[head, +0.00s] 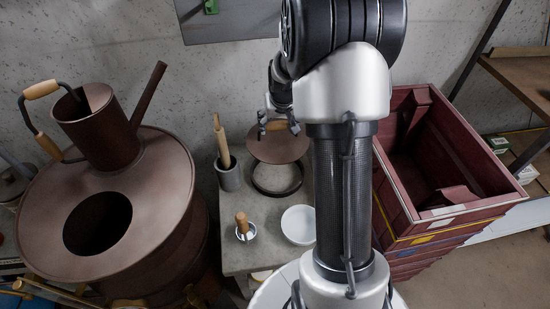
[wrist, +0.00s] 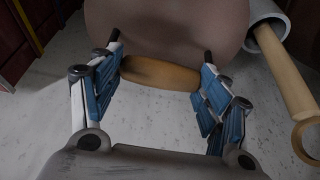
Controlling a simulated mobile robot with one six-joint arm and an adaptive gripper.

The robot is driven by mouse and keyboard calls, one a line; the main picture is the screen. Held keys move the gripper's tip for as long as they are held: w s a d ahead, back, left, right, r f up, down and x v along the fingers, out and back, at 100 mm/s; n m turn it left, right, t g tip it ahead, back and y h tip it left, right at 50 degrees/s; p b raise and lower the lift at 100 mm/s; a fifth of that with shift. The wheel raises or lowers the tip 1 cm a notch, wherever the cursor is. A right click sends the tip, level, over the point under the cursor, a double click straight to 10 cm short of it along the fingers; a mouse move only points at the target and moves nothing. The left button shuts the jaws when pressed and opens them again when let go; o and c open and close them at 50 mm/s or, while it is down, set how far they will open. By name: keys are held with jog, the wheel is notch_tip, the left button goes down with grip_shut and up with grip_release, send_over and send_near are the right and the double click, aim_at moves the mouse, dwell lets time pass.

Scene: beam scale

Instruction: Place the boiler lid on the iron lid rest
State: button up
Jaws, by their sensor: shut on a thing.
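The boiler lid (head: 278,150) is a round brown disc with a wooden handle. My gripper (head: 278,124) is shut on that handle, which spans between the fingers in the wrist view (wrist: 160,74). The lid's brown face fills the top of the wrist view (wrist: 165,25). The iron lid rest (head: 277,194) is a dark ring on the grey stone bench. In the head view the lid overlaps the ring's far edge, and the ring's near part shows uncovered. I cannot tell whether the lid touches it. The boiler (head: 165,200) at left has an open dark hole in its top.
A grey pot (head: 229,177) with a wooden-handled tool stands left of the ring. A small cup with a wooden-handled tool (head: 243,228) and a white bowl (head: 299,225) stand in front on the bench (head: 268,262). Stacked red crates (head: 455,205) stand at right.

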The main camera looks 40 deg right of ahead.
notch_tip(320, 180, down, 16)
jog(key=b, duration=0.3)
jog(key=shift+r, duration=0.25)
jog(key=shift+b, duration=0.3)
jog(key=shift+w+f+b, duration=0.1)
jog(key=shift+f+b, duration=0.35)
jog(key=shift+f, duration=0.2)
jog(key=o, duration=1.6)
jog(key=shift+o, duration=0.2)
jog(key=shift+r, duration=0.1)
